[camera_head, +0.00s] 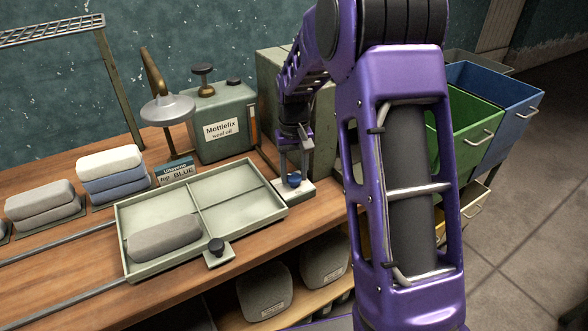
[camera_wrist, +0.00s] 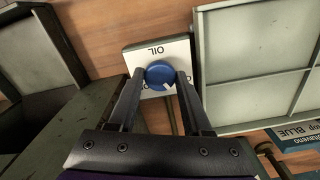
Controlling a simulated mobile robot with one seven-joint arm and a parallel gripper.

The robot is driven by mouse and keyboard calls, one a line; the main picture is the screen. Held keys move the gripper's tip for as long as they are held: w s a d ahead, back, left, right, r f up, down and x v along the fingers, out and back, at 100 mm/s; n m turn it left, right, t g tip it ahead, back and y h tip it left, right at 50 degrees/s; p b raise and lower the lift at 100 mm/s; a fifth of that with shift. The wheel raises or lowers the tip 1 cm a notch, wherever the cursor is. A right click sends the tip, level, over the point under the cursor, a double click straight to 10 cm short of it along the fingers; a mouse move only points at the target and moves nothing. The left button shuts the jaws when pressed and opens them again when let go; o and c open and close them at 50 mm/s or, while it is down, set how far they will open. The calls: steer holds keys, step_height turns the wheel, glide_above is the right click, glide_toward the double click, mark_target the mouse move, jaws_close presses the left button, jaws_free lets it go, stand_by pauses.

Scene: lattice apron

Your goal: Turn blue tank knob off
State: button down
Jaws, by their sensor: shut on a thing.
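The blue knob (camera_wrist: 160,74) sits on a white plate (camera_wrist: 137,54) marked "OIL", and its white pointer mark shows toward the lower right in the wrist view. Lettering to the sides of the knob is partly hidden by the fingers. My gripper (camera_wrist: 157,78) is shut on the knob, with one finger on each side. In the head view the knob (camera_head: 294,180) sits below my gripper (camera_head: 294,170) at the right end of the bench. The green-grey tank (camera_head: 222,122) labelled "Mottlefix wool oil" stands behind and to the left.
A divided tray (camera_head: 128,222) with a grey folded cloth (camera_head: 163,238) lies left of the knob plate. Green (camera_head: 470,130) and blue (camera_head: 515,105) bins are at the right.

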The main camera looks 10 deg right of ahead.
mark_target(294, 176)
steer(key=shift+n+p, duration=0.35)
steer(key=shift+n, duration=1.25)
steer(key=shift+c, duration=1.7)
jaws_free()
step_height(294, 176, up, 18)
steer(key=p, duration=0.2)
steer(key=shift+f, duration=0.25)
